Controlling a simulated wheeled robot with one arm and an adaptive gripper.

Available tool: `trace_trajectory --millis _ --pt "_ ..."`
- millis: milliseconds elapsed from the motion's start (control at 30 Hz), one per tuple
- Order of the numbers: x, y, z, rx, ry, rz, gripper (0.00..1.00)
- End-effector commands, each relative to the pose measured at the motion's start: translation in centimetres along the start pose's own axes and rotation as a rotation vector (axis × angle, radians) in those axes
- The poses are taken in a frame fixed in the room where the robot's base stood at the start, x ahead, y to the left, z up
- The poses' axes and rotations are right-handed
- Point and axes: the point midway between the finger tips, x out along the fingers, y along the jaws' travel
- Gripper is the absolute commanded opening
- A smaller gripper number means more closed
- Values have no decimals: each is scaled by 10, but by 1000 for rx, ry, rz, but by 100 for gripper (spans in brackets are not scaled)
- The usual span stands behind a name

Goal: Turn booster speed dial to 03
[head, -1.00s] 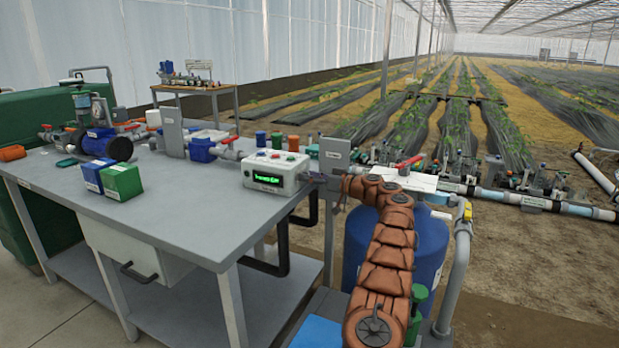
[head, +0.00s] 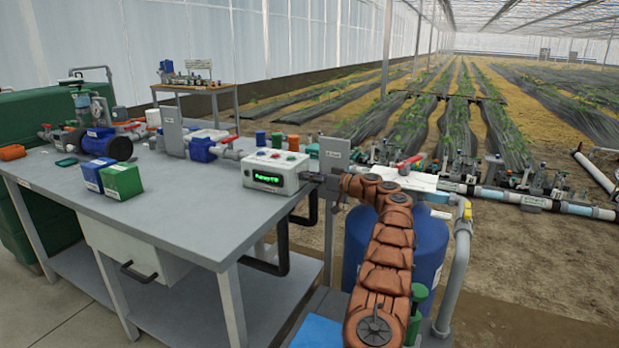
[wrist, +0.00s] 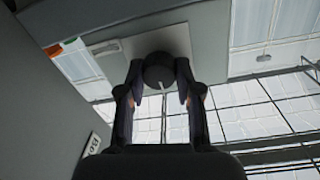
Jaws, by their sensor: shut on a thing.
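The speed dial (wrist: 159,70) is a dark round knob with a pale pointer line, set on a light grey plate in the wrist view. My gripper (wrist: 159,82) is shut on it, one finger on each side. The control box (head: 272,190) is white with a green lit display (head: 270,179), too small to read surely, and coloured buttons on top. In the head view my gripper (head: 322,180) is at the box's right end; the dial is hidden there.
A grey upright plate (head: 334,154) stands close behind my gripper. Blue and green boxes (head: 121,181) lie on the grey bench (head: 190,215) to the left. A blue tank (head: 430,245) stands below my arm. A partly cut-off label (wrist: 88,148) shows in the wrist view.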

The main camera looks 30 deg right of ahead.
Motion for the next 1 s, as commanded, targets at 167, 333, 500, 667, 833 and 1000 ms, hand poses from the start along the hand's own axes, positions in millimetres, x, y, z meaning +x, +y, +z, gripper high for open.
trace_trajectory --millis 167,333,500,667,833,1000 --pt "0 0 0 13 -1 0 0" --pt "0 0 -1 68 -3 0 0" --pt "0 0 -2 177 -8 1 0" --pt "0 0 -2 319 -15 3 0" --pt "0 1 -2 483 -22 5 0" --pt "0 2 -2 642 -29 7 0"
